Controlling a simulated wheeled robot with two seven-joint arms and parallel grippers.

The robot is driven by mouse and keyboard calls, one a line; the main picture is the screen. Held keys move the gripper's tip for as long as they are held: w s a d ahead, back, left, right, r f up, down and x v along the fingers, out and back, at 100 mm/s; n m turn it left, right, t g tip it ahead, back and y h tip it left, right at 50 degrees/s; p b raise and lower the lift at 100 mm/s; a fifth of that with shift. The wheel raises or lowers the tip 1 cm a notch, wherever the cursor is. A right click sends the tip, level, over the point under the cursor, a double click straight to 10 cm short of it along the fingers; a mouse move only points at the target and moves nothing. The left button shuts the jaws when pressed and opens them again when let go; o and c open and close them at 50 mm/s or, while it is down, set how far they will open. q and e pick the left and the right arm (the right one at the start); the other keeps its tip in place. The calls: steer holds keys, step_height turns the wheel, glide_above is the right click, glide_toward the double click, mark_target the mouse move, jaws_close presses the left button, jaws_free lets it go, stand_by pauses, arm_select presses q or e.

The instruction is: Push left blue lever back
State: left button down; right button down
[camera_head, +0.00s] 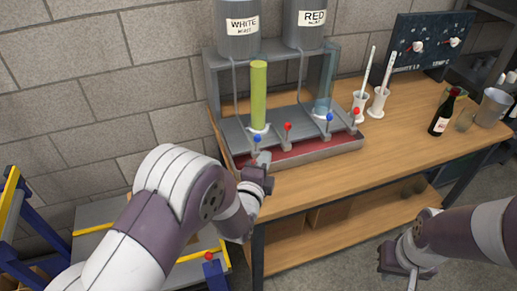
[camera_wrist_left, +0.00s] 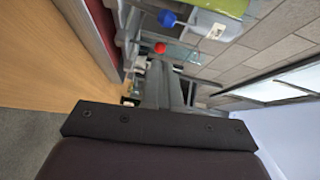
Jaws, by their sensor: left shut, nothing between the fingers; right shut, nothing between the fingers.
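The left blue lever (camera_head: 257,139) stands at the left front of the grey dispenser rack, its round blue knob beside the green-filled tube (camera_head: 259,95). My left gripper (camera_head: 263,160) is shut and empty, with its tip just below and in front of this knob. I cannot tell whether they touch. A blue knob (camera_wrist_left: 167,18) shows near the top of the left wrist view, with a red knob (camera_wrist_left: 160,48) below it; which levers they belong to is unclear. My right gripper (camera_head: 408,274) is shut and empty, low at the right, away from the rack.
A red-knobbed lever (camera_head: 287,127) stands right of the left blue lever. Another blue lever (camera_head: 329,118) and red lever (camera_head: 356,112) stand further right. White holders (camera_head: 376,104), a dark bottle (camera_head: 441,116) and a metal bucket (camera_head: 492,106) occupy the table's right; its front middle is clear.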

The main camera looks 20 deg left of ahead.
mark_target(256, 140)
arm_select(q)
steer(key=shift+w+a+f, duration=0.1)
steer(key=shift+w+a, duration=0.35)
steer(key=shift+w, duration=0.3)
steer(key=shift+w+a+f, duration=0.1)
steer(key=shift+w+a, duration=0.35)
steer(key=shift+w, duration=0.25)
steer(key=shift+w+a+f, duration=0.1)
steer(key=shift+w+a, duration=0.35)
steer(key=shift+w, duration=0.3)
steer(key=r+p, duration=0.1)
steer(key=w+g+p, duration=0.1)
steer(key=p, duration=0.1)
steer(key=shift+a+r+n, duration=0.35)
steer(key=shift+r+n, duration=0.05)
steer(key=shift+w+a+f+b, duration=0.25)
steer(key=shift+w+f+b, duration=0.1)
steer(key=shift+b, duration=0.2)
steer(key=shift+r, duration=0.2)
